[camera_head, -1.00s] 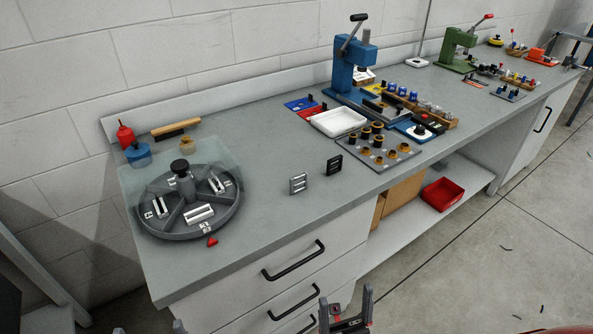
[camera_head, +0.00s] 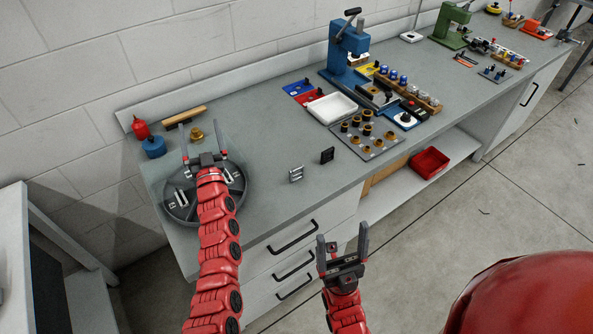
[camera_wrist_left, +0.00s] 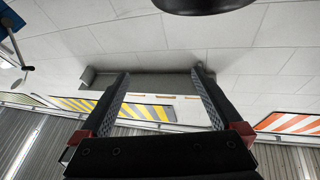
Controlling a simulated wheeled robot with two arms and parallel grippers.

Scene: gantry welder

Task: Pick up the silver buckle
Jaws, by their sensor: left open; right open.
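The silver buckle (camera_head: 296,174) stands on the grey bench top near its front edge in the head view. A similar black buckle (camera_head: 327,155) stands to its right, slightly farther back. My left gripper (camera_head: 203,138) is open and empty over the round grey tray, well left of the silver buckle. In the left wrist view the open jaws (camera_wrist_left: 160,78) have nothing between them, and no buckle shows there. My right gripper (camera_head: 343,233) is open and empty in front of the bench drawers, below and right of the silver buckle in the picture.
The round divided tray (camera_head: 179,217) is partly hidden by my left arm. A red bottle (camera_head: 141,129) and blue pot (camera_head: 153,147) stand behind it. A white tray (camera_head: 331,107), blue press (camera_head: 342,55) and parts plate (camera_head: 368,138) stand to the right. Bench around the silver buckle is clear.

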